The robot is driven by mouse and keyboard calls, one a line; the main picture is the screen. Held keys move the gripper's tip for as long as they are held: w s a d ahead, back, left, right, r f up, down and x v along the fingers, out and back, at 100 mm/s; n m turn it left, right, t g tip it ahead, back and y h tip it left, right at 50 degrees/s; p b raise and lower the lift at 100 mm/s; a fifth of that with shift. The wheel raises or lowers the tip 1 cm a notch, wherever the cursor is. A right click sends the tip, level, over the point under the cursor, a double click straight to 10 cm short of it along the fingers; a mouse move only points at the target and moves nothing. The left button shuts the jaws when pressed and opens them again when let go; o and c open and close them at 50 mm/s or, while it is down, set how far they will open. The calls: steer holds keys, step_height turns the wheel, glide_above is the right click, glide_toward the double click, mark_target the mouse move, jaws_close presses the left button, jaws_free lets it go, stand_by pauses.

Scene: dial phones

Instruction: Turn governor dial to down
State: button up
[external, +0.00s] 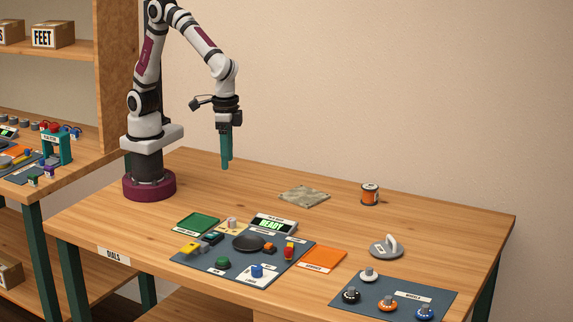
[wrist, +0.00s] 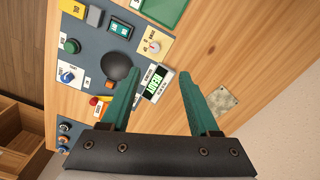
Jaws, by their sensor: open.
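The labels are too small to read, so I cannot tell which knob is the governor dial. A blue knob on a white plate (external: 256,270) sits at the front of the blue-grey panel (external: 210,259); it also shows in the wrist view (wrist: 67,76). My gripper (external: 226,166) hangs above the back left of the table, well clear of both knobs. In the wrist view its two green fingers (wrist: 158,85) are apart with nothing held between them.
A display reading READY (external: 272,225), a black disc (external: 248,243) and a green knob (external: 222,262) share the panel area. A second panel (external: 415,292) holds several knobs at front right. A spool (external: 370,194) and grey handled disc (external: 387,248) stand right.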

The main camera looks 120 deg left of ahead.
mark_target(231, 219)
steer(key=shift+n, duration=0.3)
steer(key=f, duration=1.1)
steer(key=w+f, duration=0.1)
steer(key=f, duration=0.4)
steer(key=shift+d+f, duration=0.3)
steer(key=shift+d, duration=0.1)
jaws_close()
